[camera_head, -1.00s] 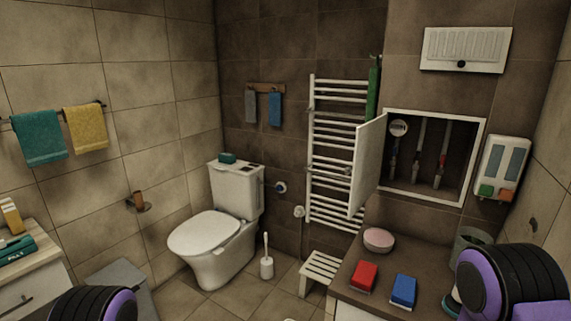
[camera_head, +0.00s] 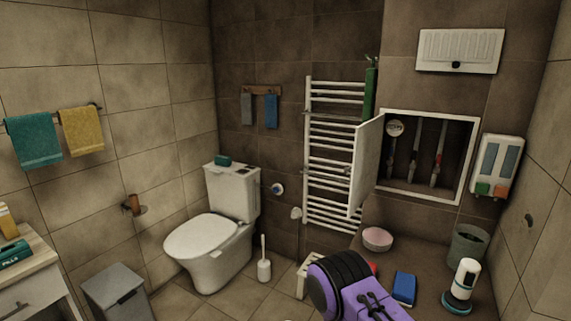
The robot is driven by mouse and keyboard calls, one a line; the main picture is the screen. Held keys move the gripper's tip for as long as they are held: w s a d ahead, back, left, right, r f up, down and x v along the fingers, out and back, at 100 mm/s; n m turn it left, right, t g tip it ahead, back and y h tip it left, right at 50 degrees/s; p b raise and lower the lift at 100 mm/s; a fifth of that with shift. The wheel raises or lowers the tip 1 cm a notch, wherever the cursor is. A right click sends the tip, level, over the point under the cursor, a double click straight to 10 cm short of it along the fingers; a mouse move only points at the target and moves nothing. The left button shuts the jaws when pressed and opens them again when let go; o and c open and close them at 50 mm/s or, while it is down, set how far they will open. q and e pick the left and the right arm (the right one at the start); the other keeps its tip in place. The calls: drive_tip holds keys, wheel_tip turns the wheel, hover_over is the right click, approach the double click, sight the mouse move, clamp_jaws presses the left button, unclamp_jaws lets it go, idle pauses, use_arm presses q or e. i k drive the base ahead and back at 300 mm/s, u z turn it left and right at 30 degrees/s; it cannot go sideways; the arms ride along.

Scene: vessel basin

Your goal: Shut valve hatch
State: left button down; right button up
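The valve hatch door (camera_head: 367,166) is a white panel hinged at the left side of a white-framed wall recess (camera_head: 464,172). It stands open, swung out toward me. Inside the recess are pipes with a round gauge (camera_head: 394,128) and a red-marked valve (camera_head: 438,160). A purple and black part of my arm shows at the bottom, in front of the counter and below the hatch. Neither gripper's fingers are visible.
The counter holds a pink bowl (camera_head: 377,238), a blue sponge (camera_head: 404,289), a partly hidden red block (camera_head: 373,268), a grey bin (camera_head: 468,245) and a white-and-teal device (camera_head: 461,286). A towel radiator (camera_head: 333,150) stands left of the door. A soap dispenser (camera_head: 496,166) hangs to the right.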

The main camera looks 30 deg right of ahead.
sight(369, 137)
drive_tip(key=u, duration=0.65)
drive_tip(key=i, duration=1.5)
drive_tip(key=z, duration=3.1)
drive_tip(key=k, duration=0.55)
drive_tip(key=u, duration=0.4)
drive_tip(key=i, duration=1.3)
drive_tip(key=z, duration=0.45)
